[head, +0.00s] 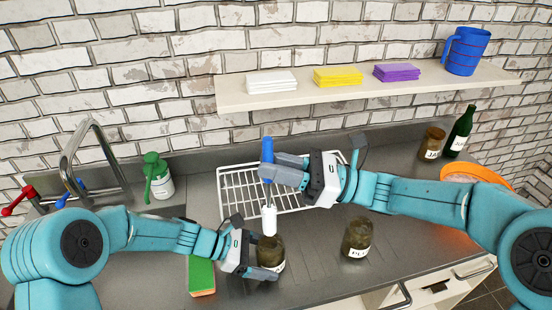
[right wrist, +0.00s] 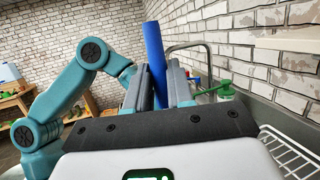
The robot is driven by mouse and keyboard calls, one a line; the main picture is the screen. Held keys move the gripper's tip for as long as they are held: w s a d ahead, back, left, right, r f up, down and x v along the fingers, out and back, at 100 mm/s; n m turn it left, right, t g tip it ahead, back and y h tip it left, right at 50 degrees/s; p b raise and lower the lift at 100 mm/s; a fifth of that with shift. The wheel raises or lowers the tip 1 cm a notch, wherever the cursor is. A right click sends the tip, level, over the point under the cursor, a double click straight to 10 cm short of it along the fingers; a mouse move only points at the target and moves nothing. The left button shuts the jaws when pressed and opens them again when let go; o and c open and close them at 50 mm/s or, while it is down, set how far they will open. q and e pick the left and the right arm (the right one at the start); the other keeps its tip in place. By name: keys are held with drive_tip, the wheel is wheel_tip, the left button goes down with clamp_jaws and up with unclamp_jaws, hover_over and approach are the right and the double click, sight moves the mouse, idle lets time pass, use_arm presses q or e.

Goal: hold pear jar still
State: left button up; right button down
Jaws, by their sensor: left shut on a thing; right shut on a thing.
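A dark olive glass jar (head: 271,248) with a white label stands on the steel counter at the lower middle. I cannot read its label, so I cannot confirm it is the pear jar. My left gripper (head: 262,262) is shut on this jar, its fingers around the sides. My right gripper (head: 270,173) is shut on the blue handle of a brush (head: 267,149) above the jar. The brush's white head (head: 269,220) points down at the jar mouth; I cannot tell how far it is inside. The blue handle also shows in the right wrist view (right wrist: 154,50), between the fingers.
A second olive jar (head: 357,237) stands to the right. A white wire rack (head: 236,188) is behind. A green soap bottle (head: 159,178) stands near the tap (head: 88,150). An orange bowl (head: 478,175) is far right.

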wheel_tip(320, 180, down, 12)
drive_tip(key=shift+f, duration=0.2)
idle(0.5)
drive_tip(key=shift+f, duration=0.6)
idle(0.6)
